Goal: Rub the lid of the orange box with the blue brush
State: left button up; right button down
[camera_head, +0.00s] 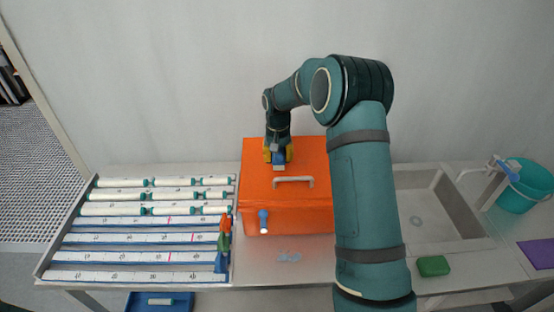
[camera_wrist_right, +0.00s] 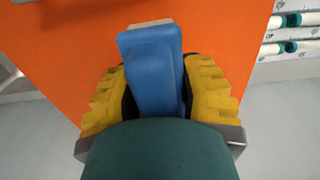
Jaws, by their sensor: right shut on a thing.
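The orange box (camera_head: 260,205) stands on the metal table, with a white handle (camera_head: 293,181) on its lid (camera_head: 312,157). My right gripper (camera_head: 278,155) is over the back left part of the lid, its yellow fingers shut on the blue brush (camera_head: 279,161). In the wrist view the blue brush (camera_wrist_right: 152,70) sits between the yellow fingers of the gripper (camera_wrist_right: 157,92), above the orange lid (camera_wrist_right: 60,40). The brush's pale edge is at or very near the lid; I cannot tell if it touches. My left gripper is not in view.
A tray of white tubes and marked strips (camera_head: 150,238) lies left of the box. A sink (camera_head: 432,210), green sponge (camera_head: 433,266), teal bucket (camera_head: 524,190) and purple cloth (camera_head: 538,253) are to the right. A small puddle (camera_head: 289,256) lies in front of the box.

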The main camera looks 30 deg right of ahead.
notch_tip(320, 180, up, 3)
jog(key=shift+s+a+f+p, duration=0.1)
jog(key=shift+p, duration=0.2)
jog(key=shift+r, duration=0.9)
